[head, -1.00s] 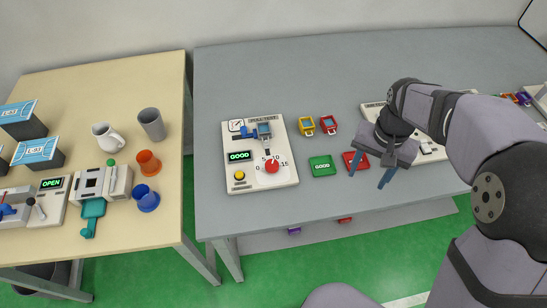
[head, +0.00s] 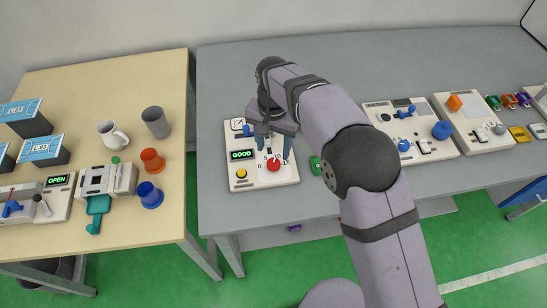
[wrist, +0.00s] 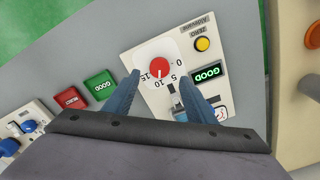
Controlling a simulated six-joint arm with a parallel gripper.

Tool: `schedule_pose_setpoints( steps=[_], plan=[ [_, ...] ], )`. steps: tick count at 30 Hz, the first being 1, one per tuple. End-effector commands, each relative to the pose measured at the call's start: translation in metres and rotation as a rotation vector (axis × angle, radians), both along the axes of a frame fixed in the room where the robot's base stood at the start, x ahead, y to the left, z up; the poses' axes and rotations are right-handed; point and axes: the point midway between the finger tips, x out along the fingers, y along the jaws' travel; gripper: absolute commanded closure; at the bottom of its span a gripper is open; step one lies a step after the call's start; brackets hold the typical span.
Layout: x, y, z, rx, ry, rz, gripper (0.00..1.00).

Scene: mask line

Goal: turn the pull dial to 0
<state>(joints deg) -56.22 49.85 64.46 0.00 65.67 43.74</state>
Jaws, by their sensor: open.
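The pull dial (head: 273,165) is a red round knob on the white-faced pull test panel (head: 240,186). In the wrist view the red knob (wrist: 159,67) has the marks 0, 5, 10 and 15 around it. Its small white pointer seems to lie near 10. My gripper (head: 274,151) is open above the dial. In the wrist view my gripper (wrist: 160,76) has one blue finger on each side of the knob, apart from it, with nothing between them but the dial below. I cannot tell its exact height.
The panel also bears a yellow button (wrist: 202,44), a green GOOD display (wrist: 207,72) and a blue fixture partly hidden by my fingers. Green GOOD (wrist: 100,84) and red REJECT (wrist: 70,98) pads lie beside it. A second panel (head: 440,150) stands farther right.

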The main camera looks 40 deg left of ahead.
Motion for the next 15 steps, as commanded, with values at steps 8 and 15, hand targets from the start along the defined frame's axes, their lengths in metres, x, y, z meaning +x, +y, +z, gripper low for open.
schedule_pose_setpoints(
  steps=[8, 15],
  plan=[
    [0.0, -0.002, -0.034, -0.005, 0.003, 0.0, 0.49],
    [0.0, -0.001, -0.057, -0.002, 0.002, 0.0, 0.49]
  ],
)
